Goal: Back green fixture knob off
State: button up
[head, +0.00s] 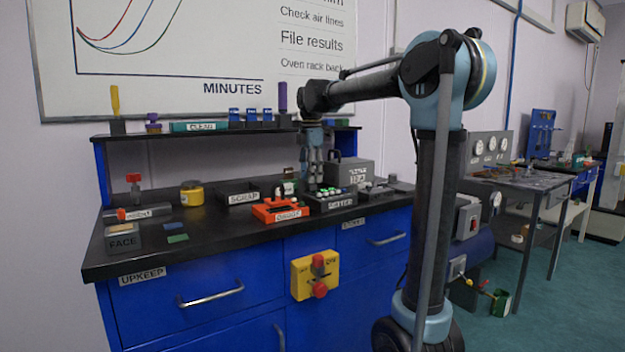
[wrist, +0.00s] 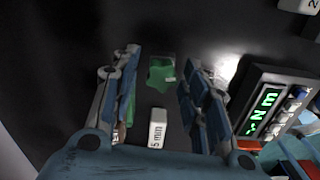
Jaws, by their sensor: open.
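The green fixture knob (wrist: 161,73) shows in the wrist view as a lobed, star-like green knob on a small dark block. My gripper (wrist: 162,62) is open, with one finger to the left of the knob and one to the right. Gaps show on both sides, so the fingers look apart from it. How far the fingertips are above or beside it is hard to tell. In the head view my gripper (head: 313,168) points down over the back of the black bench top. The knob is not clearly visible there.
A white "5 min" label (wrist: 157,128) lies near the knob. A tester with a green "N m" display (wrist: 265,100) stands close on the right. An orange tray (head: 279,211) and a grey box (head: 349,172) are nearby. A shelf (head: 210,134) runs along the back.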

jog(key=m, duration=0.3)
jog(key=shift+m, duration=0.4)
jog(key=m, duration=0.4)
jog(key=shift+d+m, duration=0.1)
jog(key=shift+m, duration=0.2)
jog(key=m, duration=0.4)
jog(key=m, duration=0.4)
jog(key=shift+s, duration=0.1)
jog(key=c, duration=0.9)
jog(key=shift+d+n, duration=0.1)
jog(key=shift+n, duration=2.1)
jog(key=n, duration=0.4)
jog(key=shift+n, duration=0.3)
